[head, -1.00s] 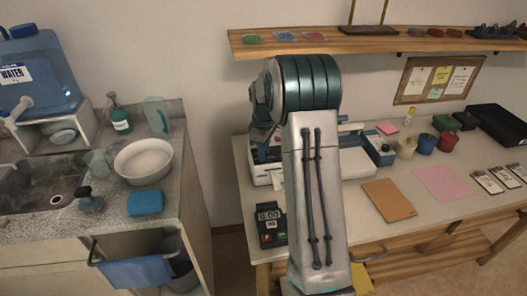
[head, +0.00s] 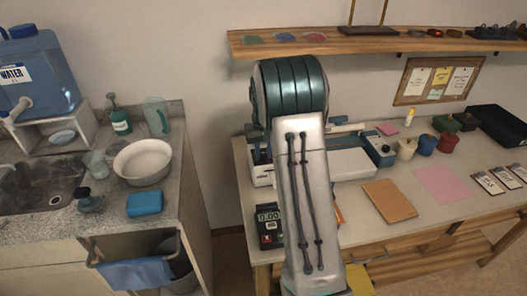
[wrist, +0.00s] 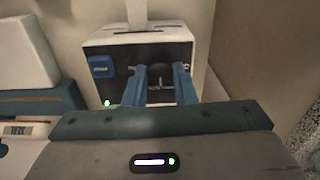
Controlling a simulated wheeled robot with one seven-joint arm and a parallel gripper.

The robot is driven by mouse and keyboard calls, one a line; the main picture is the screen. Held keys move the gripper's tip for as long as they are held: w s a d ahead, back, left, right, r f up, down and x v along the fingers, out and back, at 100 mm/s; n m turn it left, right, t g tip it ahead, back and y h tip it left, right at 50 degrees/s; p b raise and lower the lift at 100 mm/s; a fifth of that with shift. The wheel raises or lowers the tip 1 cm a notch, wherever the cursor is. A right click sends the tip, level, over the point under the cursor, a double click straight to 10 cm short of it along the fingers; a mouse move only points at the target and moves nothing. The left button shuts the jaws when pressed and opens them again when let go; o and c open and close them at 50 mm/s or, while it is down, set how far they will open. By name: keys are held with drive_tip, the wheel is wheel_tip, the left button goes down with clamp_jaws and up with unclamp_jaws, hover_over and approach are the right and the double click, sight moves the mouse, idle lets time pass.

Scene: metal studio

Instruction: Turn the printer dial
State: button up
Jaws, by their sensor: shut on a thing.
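The printer (wrist: 110,60) is a white box with a dark front panel, seen at the top middle of the wrist view. A blue button (wrist: 101,66) sits on the left of its panel, and a small green light glows below it. My gripper (wrist: 161,74) reaches the panel with its two blue fingers, right of the button, and is shut on the dark printer dial (wrist: 158,83). The dial is mostly hidden between the fingers, so its angle cannot be told. In the head view my arm hides the gripper and most of the printer (head: 262,176).
A black meter (head: 269,222) stands near the bench's front left corner. A white machine (head: 352,163), an orange notebook (head: 389,200) and a pink sheet (head: 444,184) lie to the right. A wooden shelf (head: 390,45) runs above the bench.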

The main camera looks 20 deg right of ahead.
drive_tip(key=m, duration=0.4)
drive_tip(key=shift+m, duration=0.3)
drive_tip(key=m+p, duration=0.1)
drive_tip(key=m, duration=0.3)
drive_tip(key=shift+m, duration=0.3)
drive_tip(key=m+p, duration=0.1)
drive_tip(key=m, duration=0.3)
drive_tip(key=shift+r, duration=0.1)
drive_tip(key=m+p, duration=0.1)
drive_tip(key=m, duration=0.4)
drive_tip(key=o, duration=1)
drive_tip(key=shift+a, duration=0.1)
wheel_tip(320, 180, up, 14)
